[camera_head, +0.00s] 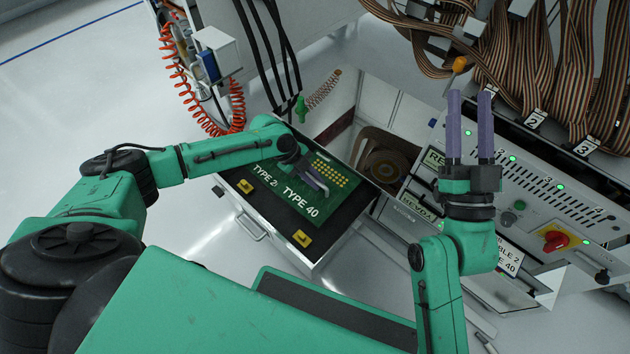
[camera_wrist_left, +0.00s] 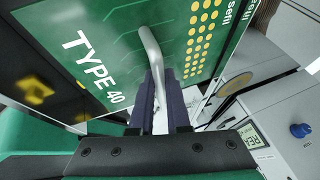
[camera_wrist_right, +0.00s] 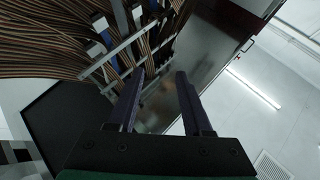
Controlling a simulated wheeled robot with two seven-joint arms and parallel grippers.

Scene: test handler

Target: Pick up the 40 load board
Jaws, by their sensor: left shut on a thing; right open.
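A metal handle (camera_wrist_left: 152,50) stands up from the TYPE 40 board (camera_wrist_left: 110,60). My left gripper (camera_head: 312,183) is at the handle, and in the left wrist view its fingers (camera_wrist_left: 160,85) are shut on it. My right gripper (camera_head: 470,95) is raised and open, with purple fingers pointing up and nothing between them. The right wrist view also shows it empty (camera_wrist_right: 160,85).
To the right stands a control panel (camera_head: 550,200) with green lights and a red-and-yellow knob (camera_head: 556,241). Bundled ribbon cables (camera_head: 530,60) hang behind the right gripper. A coiled orange hose (camera_head: 180,105) hangs at upper left.

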